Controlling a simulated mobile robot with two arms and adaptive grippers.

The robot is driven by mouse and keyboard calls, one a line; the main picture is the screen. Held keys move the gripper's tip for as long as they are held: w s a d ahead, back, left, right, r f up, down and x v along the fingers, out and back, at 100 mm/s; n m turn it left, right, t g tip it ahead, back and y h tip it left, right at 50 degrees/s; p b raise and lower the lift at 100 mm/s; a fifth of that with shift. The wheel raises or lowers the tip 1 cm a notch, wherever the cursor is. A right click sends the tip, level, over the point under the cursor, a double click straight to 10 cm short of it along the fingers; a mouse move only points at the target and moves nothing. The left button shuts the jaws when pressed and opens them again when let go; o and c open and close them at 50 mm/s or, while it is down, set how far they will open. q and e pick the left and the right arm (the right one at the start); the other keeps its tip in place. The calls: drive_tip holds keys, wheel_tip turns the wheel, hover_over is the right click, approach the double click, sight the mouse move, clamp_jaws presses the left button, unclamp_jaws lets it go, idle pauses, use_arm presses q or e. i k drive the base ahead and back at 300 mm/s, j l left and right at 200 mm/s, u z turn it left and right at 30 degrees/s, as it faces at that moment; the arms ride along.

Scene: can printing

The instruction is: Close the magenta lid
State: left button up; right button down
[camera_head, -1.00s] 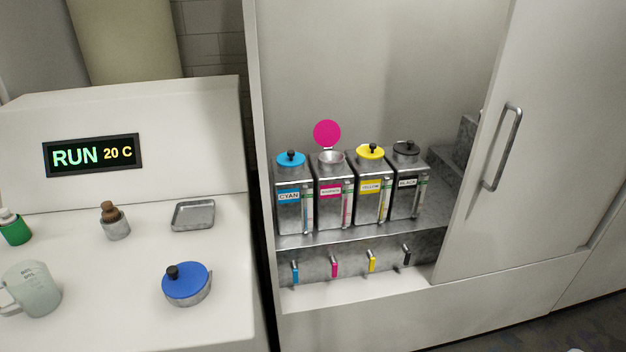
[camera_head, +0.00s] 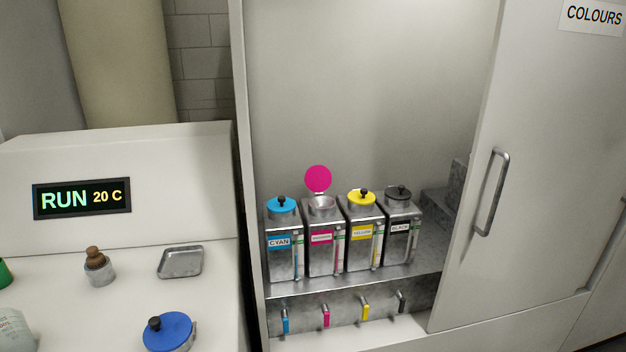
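The magenta lid (camera_head: 318,179) stands upright, swung open at the back of the mouth of the magenta canister (camera_head: 323,243). The canister's round opening shows uncovered. It stands on a metal shelf inside the cabinet, between the cyan canister (camera_head: 284,247) and the yellow canister (camera_head: 362,240). The cyan, yellow and black lids sit down on their canisters. Neither of my grippers is in the head view.
The black canister (camera_head: 401,233) is at the right end of the row. Coloured taps hang below the shelf. A cabinet door (camera_head: 545,160) with a handle (camera_head: 492,192) covers the right side. On the left counter are a metal tray (camera_head: 181,262), a stoppered jar (camera_head: 99,268) and a blue-lidded pot (camera_head: 168,333).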

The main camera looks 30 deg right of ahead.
sight(318, 178)
drive_tip(key=i+l+u, duration=0.15)
drive_tip(key=l, duration=0.35)
drive_tip(key=l+u, duration=0.1)
drive_tip(key=l, duration=0.4)
drive_tip(key=i+l+u, duration=0.15)
drive_tip(key=l, duration=0.35)
